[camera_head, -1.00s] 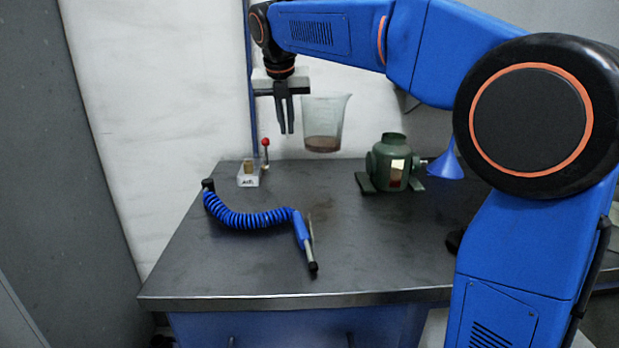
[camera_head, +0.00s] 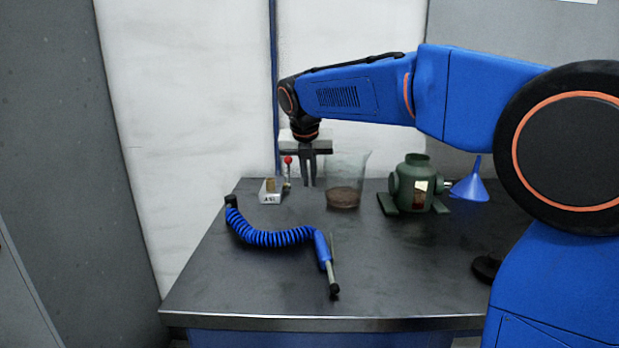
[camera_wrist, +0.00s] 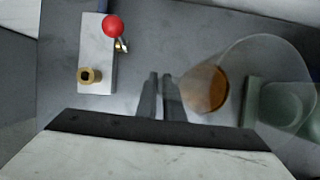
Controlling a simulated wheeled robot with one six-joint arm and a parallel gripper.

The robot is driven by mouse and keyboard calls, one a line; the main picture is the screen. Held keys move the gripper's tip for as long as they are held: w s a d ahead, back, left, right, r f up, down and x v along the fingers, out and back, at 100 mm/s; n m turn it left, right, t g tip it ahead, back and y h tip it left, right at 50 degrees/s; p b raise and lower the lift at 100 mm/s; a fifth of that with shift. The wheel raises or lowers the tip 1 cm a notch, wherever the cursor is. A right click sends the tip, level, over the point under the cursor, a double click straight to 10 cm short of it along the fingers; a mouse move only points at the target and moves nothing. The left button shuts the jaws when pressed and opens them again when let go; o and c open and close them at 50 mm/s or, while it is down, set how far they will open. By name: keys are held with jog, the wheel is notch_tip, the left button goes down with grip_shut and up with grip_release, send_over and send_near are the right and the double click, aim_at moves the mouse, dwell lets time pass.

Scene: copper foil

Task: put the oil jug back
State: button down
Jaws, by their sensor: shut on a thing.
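The oil jug (camera_head: 346,190) is a clear, flared beaker with brown oil in its bottom. It is upright near the back of the bench, left of the green housing. My gripper (camera_head: 308,184) points down at the jug's left side and is shut on it; the gripped part is hard to make out. I cannot tell whether the jug's base touches the bench. In the wrist view the jug (camera_wrist: 212,88) is just right of my gripper's fingers (camera_wrist: 160,78).
A small metal block with a red-knobbed lever (camera_head: 271,193) stands close left of my gripper. The green housing (camera_head: 415,190) and a blue funnel (camera_head: 470,186) are to the right. A blue coiled air hose (camera_head: 275,238) lies in front.

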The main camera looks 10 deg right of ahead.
jog(key=c, duration=1.9)
grip_release()
jog(key=v, duration=1.2)
jog(key=shift+w+r, duration=0.1)
